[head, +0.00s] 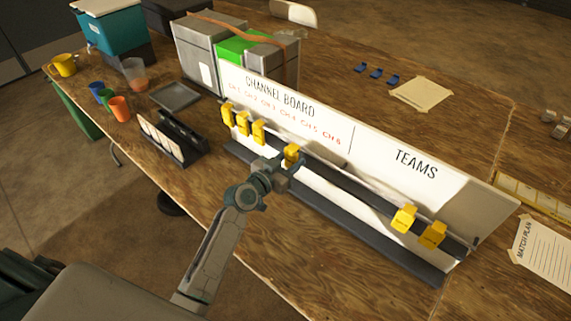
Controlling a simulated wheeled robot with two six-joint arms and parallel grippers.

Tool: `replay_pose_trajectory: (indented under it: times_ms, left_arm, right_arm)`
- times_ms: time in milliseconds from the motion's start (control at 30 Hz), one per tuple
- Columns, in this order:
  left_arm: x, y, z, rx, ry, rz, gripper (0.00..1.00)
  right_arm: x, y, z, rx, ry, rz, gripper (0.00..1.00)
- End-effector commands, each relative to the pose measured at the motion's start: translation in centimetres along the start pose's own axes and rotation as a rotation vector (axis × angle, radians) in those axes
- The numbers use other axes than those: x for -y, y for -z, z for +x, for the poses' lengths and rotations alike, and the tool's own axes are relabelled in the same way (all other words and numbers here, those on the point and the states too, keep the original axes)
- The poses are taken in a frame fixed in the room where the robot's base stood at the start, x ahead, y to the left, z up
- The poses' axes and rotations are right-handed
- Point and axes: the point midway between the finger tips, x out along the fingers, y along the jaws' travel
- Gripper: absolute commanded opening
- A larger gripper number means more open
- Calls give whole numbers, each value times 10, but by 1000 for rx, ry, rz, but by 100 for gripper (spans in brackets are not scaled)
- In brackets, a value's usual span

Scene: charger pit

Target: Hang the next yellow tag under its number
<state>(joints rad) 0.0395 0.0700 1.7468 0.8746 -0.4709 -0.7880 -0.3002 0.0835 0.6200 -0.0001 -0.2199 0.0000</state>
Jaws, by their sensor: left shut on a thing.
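The channel board (262,98) is a long white panel with red labels CH1 to CH6 on its left half. A dark rail (340,183) runs along its front. Three yellow tags (242,123) hang on the rail at its left end. Two more yellow tags (418,227) hang at the right, below TEAMS. My left gripper (288,164) is shut on another yellow tag (291,152), in front of the rail right of the three. I cannot tell whether this tag touches the rail. The gripper hides the tag's lower part. My right gripper is out of view.
A dark holder with white cards (160,137), a grey tray (175,96) and several cups (120,107) stand left of the board. Grey boxes (197,55) stand behind it. A match plan sheet (543,255) lies at the right. Bare wood lies in front of the board.

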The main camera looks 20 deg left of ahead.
Motion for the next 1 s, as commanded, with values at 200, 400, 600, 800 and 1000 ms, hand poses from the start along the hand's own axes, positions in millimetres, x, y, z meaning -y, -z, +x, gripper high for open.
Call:
replay_pose_trajectory:
  times_ms: [200, 400, 600, 800, 1000]
  left_arm:
    - [0, 3, 16, -1, 0, -2, 19]
    - [0, 4, 30, -1, 0, -1, 19]
    - [0, -8, 30, 0, 0, -1, 19]
    - [0, -10, 30, 0, 0, 0, 19]
    - [0, -9, 30, 0, 0, 0, 19]
  right_arm:
    - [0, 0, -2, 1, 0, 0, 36]
    - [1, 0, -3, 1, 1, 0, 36]
    - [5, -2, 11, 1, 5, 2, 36]
    - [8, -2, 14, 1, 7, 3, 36]
    - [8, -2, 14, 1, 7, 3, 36]
